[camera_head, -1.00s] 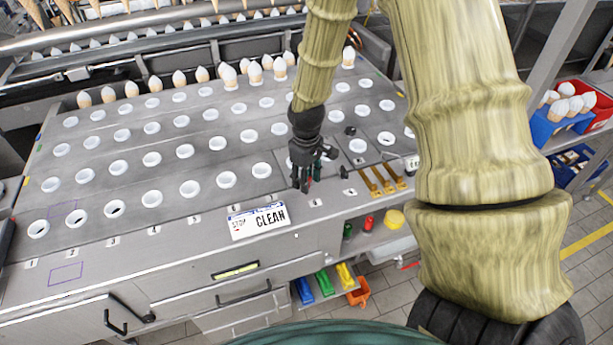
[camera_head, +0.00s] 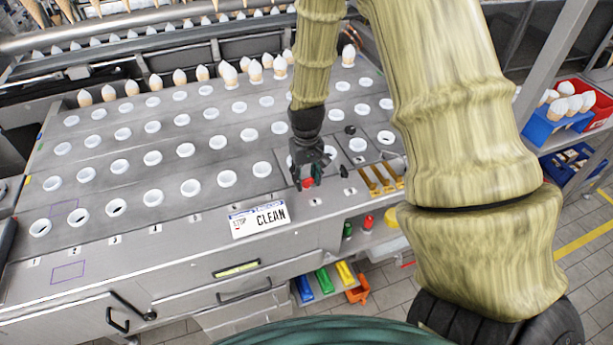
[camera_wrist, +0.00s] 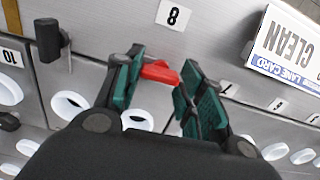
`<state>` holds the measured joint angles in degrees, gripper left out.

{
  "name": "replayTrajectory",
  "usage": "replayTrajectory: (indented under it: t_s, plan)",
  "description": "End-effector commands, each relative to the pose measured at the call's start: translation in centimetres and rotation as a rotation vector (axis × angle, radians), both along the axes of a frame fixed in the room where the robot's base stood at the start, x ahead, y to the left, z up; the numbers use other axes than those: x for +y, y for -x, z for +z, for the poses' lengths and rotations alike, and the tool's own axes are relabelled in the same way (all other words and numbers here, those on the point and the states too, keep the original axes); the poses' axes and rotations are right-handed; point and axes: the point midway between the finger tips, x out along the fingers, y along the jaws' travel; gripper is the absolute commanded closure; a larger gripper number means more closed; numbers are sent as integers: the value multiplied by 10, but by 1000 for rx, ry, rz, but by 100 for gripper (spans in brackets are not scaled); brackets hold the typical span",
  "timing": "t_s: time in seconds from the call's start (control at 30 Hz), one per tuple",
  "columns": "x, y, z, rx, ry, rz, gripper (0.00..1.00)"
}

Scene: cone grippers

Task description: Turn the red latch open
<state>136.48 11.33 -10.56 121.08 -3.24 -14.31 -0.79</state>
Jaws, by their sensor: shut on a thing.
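The red latch (camera_wrist: 159,72) shows in the wrist view between the green pads of my gripper (camera_wrist: 158,80), just below the "8" label. The pads close on it from both sides. In the head view the red latch (camera_head: 308,183) is a small red patch at the fingertips of my gripper (camera_head: 307,180), near the front edge of the metal table. My fingers hide part of it and its pivot. Its exact turn angle is hard to tell.
A grey metal table (camera_head: 200,243) holds rows of white cups. A "CLEAN" card (camera_head: 259,219) lies left of my gripper; it also shows in the wrist view (camera_wrist: 288,45). A black latch (camera_wrist: 50,38) stands beside my gripper. Yellow bars (camera_head: 380,180) lie to the right.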

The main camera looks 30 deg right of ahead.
Motion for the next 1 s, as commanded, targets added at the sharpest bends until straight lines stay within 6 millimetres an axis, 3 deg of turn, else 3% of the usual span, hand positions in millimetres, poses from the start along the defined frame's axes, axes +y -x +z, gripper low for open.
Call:
replayTrajectory:
  t_s: [0.33, 0.37, 0.47, 0.8, 1.0]
  plan:
    - [0, -2, 1, -4, 1, -2, 85]
    - [0, -2, 1, -4, 1, -1, 55]
    - [0, -2, 1, -4, 1, -1, 39]
    - [0, -1, 1, -2, 0, -1, 39]
    - [0, -1, 15, -3, 1, -1, 39]
